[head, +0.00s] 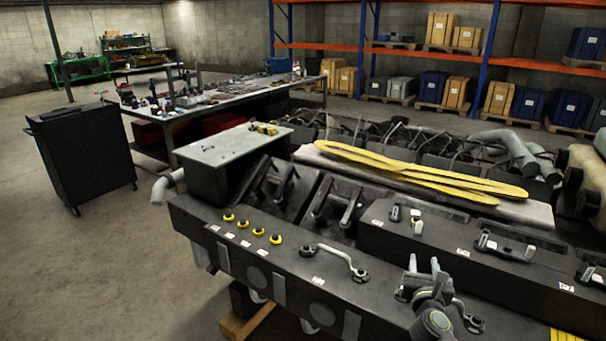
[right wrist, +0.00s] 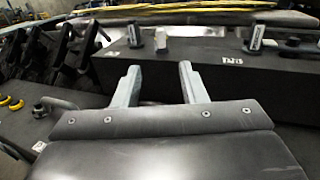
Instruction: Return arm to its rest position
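My right gripper (head: 424,268) shows at the lower right of the head view, above the dark engine block's (head: 290,290) near ledge. Its two fingers stand apart with nothing between them. In the right wrist view the gripper (right wrist: 159,80) also shows open and empty, its fingers pointing toward the raised dark block (right wrist: 270,75). A grey curved handle (head: 335,258) lies on the ledge to the left of the gripper. My left gripper is not in the head view.
Several yellow-ringed caps (head: 243,224) sit on the ledge. Long yellow strips (head: 420,170) lie on a pale board behind. A black cabinet (head: 82,155) and a workbench (head: 215,98) stand at the left. The floor (head: 75,270) at the lower left is clear.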

